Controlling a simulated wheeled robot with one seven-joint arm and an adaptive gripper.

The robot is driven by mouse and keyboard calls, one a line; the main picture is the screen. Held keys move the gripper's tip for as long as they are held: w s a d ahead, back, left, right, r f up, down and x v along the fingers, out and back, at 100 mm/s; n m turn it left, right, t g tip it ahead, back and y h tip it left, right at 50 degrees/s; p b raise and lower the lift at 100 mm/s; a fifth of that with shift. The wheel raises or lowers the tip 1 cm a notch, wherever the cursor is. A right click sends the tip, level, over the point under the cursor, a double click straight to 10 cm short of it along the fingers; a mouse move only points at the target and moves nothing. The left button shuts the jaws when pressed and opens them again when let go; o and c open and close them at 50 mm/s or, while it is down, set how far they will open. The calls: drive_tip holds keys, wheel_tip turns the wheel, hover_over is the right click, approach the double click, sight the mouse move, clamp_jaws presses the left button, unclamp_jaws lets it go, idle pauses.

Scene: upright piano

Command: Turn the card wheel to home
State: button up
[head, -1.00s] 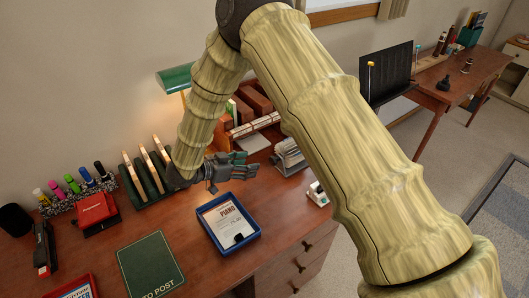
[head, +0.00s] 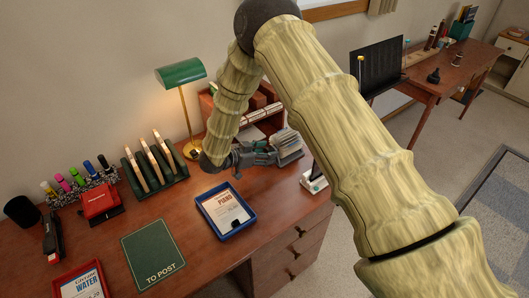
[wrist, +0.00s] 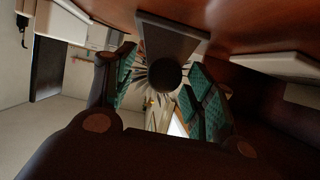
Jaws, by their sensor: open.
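The card wheel (head: 291,146) is a rotary file with pale cards, at the right end of the desk in the head view. In the wrist view, its cards fan out behind a dark round knob (wrist: 163,76) below a grey stand. My gripper (head: 272,152) is at the card wheel's left side, partly covering it. In the wrist view my gripper (wrist: 166,92) is open, with green-padded fingers on either side of the knob. The knob appears between them; I cannot tell whether they touch it. The wheel's home mark is not visible.
A blue tray (head: 248,226) with a paper lies in front of my gripper. A small white holder (head: 314,184) stands right of it. A green lamp (head: 181,72) and a letter rack (head: 134,180) are to the left. A wooden shelf (head: 212,104) stands behind.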

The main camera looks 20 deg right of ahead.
drive_tip(key=shift+w+f, duration=0.4)
drive_tip(key=shift+c, duration=1.2)
drive_tip(key=c, duration=0.8)
drive_tip(key=shift+o, duration=0.2)
drive_tip(key=shift+r, duration=0.2)
drive_tip(key=n+g+p, duration=0.1)
drive_tip(key=n, duration=0.1)
drive_tip(key=shift+a+n+g+h, duration=0.1)
drive_tip(key=shift+n+g+h, duration=0.2)
drive_tip(key=shift+g, duration=0.1)
drive_tip(key=n+g+h, duration=0.1)
drive_tip(key=n, duration=0.2)
drive_tip(key=shift+f+n+g, duration=0.1)
drive_tip(key=shift+n+g, duration=0.2)
drive_tip(key=shift+g, duration=0.1)
drive_tip(key=shift+h, duration=0.3)
